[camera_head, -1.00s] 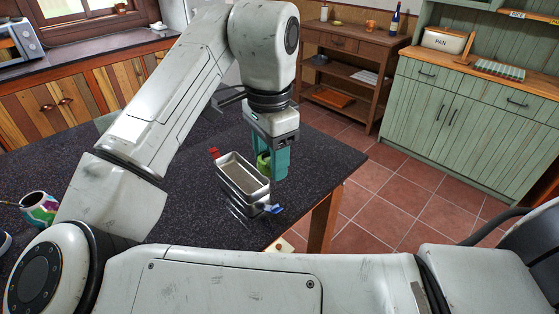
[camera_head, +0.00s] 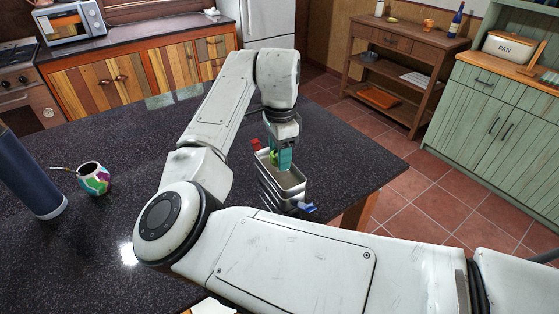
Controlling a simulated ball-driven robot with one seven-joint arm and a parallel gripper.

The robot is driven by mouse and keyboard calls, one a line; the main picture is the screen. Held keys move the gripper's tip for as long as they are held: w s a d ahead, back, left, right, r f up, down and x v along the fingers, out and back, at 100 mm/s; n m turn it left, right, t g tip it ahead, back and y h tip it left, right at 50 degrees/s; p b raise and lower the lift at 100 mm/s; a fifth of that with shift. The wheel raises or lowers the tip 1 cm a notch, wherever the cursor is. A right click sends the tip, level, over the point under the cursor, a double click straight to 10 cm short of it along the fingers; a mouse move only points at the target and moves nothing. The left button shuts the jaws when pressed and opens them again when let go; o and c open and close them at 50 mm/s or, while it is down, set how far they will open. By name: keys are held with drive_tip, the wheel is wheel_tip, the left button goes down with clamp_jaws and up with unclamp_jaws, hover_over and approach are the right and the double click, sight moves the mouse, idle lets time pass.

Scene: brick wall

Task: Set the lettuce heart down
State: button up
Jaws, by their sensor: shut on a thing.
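My gripper (camera_head: 281,161), with teal fingers, points down at the far end of a metal loaf-tin-like container (camera_head: 284,182) on the dark table. It is shut on the green lettuce heart (camera_head: 272,156), which shows only as a small patch beside the fingers. The lettuce is at the far end of the container. I cannot tell whether it is inside, above or just behind the rim. The container has a red piece (camera_head: 255,144) at its far left and a blue piece (camera_head: 307,208) at its near right.
The dark speckled table (camera_head: 110,235) is mostly clear on the left. A colourful mate cup (camera_head: 94,178) and a dark blue bottle or flask (camera_head: 30,180) stand there. The table's right edge is close to the container, with tiled floor (camera_head: 440,205) beyond.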

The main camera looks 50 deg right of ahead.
drive_tip(key=shift+w+f+p, duration=0.1)
drive_tip(key=shift+f+p, duration=0.4)
drive_tip(key=shift+f, duration=1.2)
drive_tip(key=shift+f, duration=0.2)
drive_tip(key=o, duration=1)
drive_tip(key=shift+r, duration=0.1)
drive_tip(key=shift+o, duration=0.2)
wheel_tip(320, 180, up, 12)
drive_tip(key=shift+r+b, duration=0.15)
drive_tip(key=shift+b, duration=0.85)
